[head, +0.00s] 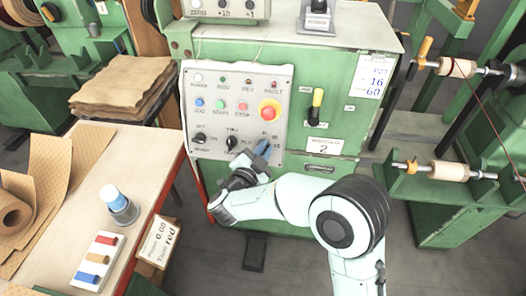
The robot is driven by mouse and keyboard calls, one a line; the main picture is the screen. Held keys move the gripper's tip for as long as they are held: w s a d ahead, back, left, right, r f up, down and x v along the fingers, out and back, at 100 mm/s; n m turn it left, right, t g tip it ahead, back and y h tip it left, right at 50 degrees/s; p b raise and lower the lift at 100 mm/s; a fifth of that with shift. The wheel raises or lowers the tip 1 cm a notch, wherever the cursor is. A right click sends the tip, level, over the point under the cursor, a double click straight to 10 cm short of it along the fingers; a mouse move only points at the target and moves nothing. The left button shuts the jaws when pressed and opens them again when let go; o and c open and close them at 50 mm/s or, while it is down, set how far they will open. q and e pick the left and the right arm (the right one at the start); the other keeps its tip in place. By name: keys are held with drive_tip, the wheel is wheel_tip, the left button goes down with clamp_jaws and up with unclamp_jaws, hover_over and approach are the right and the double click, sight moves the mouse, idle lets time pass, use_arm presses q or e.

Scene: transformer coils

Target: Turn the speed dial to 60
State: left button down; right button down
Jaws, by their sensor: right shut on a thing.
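The grey control panel (226,104) is on the front of the green machine. Two black knobs show on its lower row, a left one (198,138) and a middle one (232,143). My right gripper (263,148) reaches up to the lower right of the panel, where scale marks surround its fingertips. It is shut on the speed dial there, which the fingers hide almost wholly, so I cannot read where it points. My left gripper is not in view.
A black lever with a yellow top (316,105) is right of the panel. A card (374,78) reads 16 and 60. A table (142,165) stands at the left.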

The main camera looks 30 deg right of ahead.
idle(0.5)
drive_tip(key=c, duration=1.2)
unclamp_jaws()
drive_tip(key=v, duration=1.3)
drive_tip(key=shift+s+a, duration=0.1)
drive_tip(key=shift+a, duration=0.1)
